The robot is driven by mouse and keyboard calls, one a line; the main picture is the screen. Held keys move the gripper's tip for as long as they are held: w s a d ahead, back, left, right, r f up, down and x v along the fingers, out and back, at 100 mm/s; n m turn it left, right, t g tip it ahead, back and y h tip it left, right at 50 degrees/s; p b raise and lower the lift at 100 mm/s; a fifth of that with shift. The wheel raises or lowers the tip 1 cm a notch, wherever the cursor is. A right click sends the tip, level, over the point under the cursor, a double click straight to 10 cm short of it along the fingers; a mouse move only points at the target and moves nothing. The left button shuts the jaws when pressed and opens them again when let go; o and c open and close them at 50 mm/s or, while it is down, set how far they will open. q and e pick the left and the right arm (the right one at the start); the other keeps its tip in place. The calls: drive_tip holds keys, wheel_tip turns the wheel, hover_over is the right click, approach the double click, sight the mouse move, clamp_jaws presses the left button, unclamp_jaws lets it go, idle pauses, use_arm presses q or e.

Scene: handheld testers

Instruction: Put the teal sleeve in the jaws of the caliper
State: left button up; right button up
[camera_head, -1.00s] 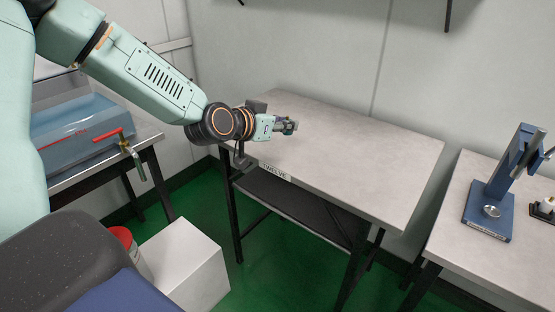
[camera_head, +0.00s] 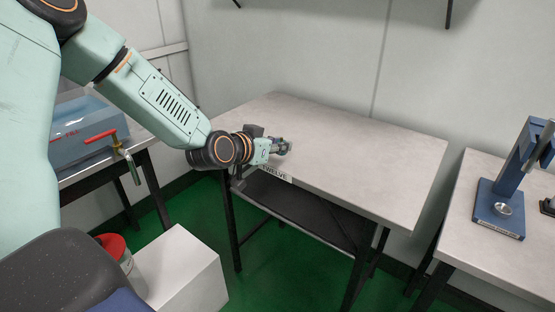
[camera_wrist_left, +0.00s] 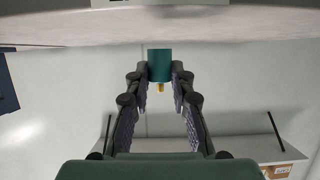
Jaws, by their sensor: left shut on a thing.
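The teal sleeve (camera_wrist_left: 159,65) is a short cylinder between the fingertips of my left gripper in the left wrist view. My left gripper (camera_head: 283,147) is shut on it, over the near left part of the middle table in the head view. The sleeve is too small to make out there. A small yellowish tip (camera_wrist_left: 161,87) shows just below the sleeve in the wrist view; I cannot tell what it is. I see no caliper in either view. My right gripper is not in view.
The middle table (camera_head: 345,160), labelled TWELVE, has a mostly bare top. A blue stand (camera_head: 500,208) stands on the right table. A blue box (camera_head: 75,130) and a red-handled valve (camera_head: 115,145) are at left. A white block (camera_head: 180,270) is on the green floor.

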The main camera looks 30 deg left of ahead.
sight(278, 154)
use_arm(q)
wheel_tip(278, 154, down, 3)
drive_tip(key=shift+r+b, duration=0.2)
drive_tip(key=shift+b, duration=0.45)
drive_tip(key=shift+a+f, duration=0.1)
drive_tip(key=shift+f, duration=0.15)
drive_tip(key=shift+w, duration=0.1)
drive_tip(key=shift+r, duration=0.1)
drive_tip(key=o, duration=0.9)
drive_tip(key=shift+f, duration=0.2)
drive_tip(key=shift+r, duration=0.15)
